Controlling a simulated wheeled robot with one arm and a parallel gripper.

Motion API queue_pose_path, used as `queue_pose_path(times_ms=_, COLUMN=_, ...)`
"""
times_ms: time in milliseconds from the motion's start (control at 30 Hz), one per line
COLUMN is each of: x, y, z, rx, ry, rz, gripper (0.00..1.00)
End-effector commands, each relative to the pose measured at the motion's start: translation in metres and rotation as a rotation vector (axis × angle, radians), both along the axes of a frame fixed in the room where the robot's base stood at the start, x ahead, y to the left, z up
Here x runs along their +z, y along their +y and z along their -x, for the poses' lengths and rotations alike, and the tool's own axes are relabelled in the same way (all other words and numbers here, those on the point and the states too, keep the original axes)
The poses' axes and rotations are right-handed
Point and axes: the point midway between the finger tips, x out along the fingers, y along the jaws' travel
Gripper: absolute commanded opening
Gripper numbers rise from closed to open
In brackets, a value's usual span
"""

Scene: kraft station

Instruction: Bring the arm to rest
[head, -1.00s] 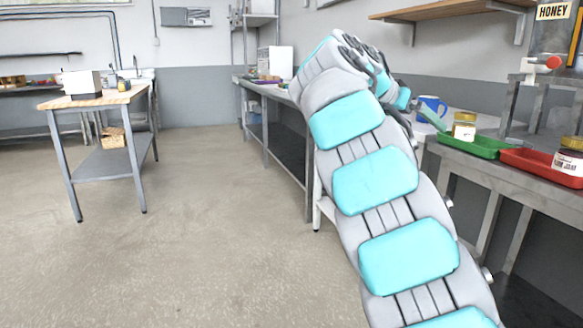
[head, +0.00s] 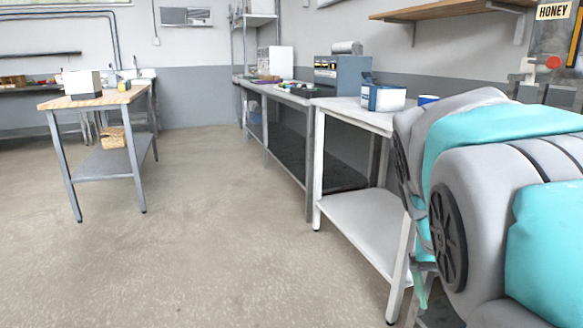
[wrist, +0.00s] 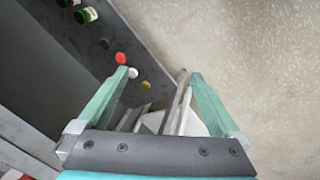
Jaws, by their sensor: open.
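My arm (head: 500,170) fills the right side of the head view, bent close to the camera with its grey and turquoise links. My gripper (wrist: 158,76) shows in the wrist view with its two green fingers spread apart and nothing held between them. In the head view, only a green sliver shows low beside my arm, and the fingertips cannot be made out. In the wrist view, a dark surface with several small coloured round items, one a red cap (wrist: 121,58), lies beyond the fingers.
A white table (head: 370,225) stands just left of my arm, with a blue and white box (head: 383,97) on it. A blue-grey machine (head: 342,76) is behind. A wood-topped table (head: 95,98) stands at left. The floor between is clear.

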Motion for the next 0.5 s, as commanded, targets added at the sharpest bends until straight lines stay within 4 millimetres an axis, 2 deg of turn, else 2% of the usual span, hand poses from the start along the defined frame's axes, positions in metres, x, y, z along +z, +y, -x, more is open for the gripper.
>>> queue_pose_path(times_ms=33, x=-0.017, y=0.011, z=0.02, rx=0.034, ry=0.033, rz=-0.042, gripper=1.0)
queue_pose_path(times_ms=300, x=-0.099, y=0.072, z=0.121, rx=0.243, ry=0.19, rz=-0.251, gripper=1.0)
queue_pose_path(times_ms=400, x=-0.12, y=0.09, z=0.152, rx=0.309, ry=0.231, rz=-0.306, gripper=1.0)
queue_pose_path(times_ms=500, x=-0.134, y=0.103, z=0.172, rx=0.355, ry=0.258, rz=-0.345, gripper=1.0)
